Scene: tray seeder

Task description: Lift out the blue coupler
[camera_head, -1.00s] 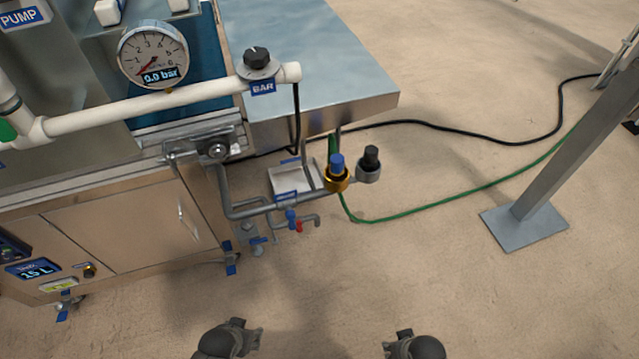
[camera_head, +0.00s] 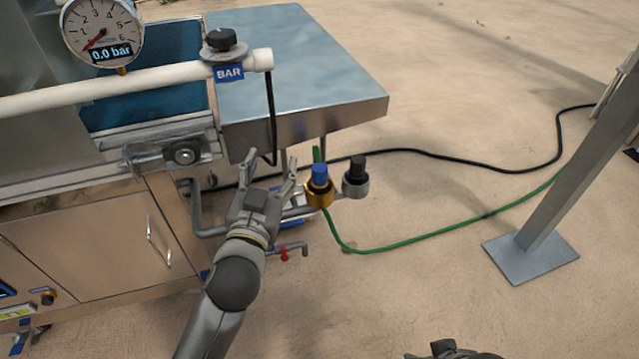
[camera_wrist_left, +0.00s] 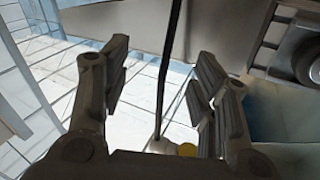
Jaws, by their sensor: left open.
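The blue coupler (camera_head: 319,174) sits upright in a gold-coloured round holder (camera_head: 319,195) beside the machine. My left gripper (camera_head: 271,168) is open and empty, just left of the coupler and apart from it. Its fingers point up the picture. In the left wrist view both open fingers (camera_wrist_left: 163,85) show with nothing gripped, and the blue coupler cannot be made out there. My right gripper (camera_head: 450,350) shows only in part at the bottom edge; its fingers are not clear.
A black coupler (camera_head: 357,165) stands in a grey holder right of the blue one. A green hose (camera_head: 400,245) and a black cable (camera_head: 450,157) lie on the floor. A metal table (camera_head: 305,75) overhangs behind. A post (camera_head: 575,165) stands at right.

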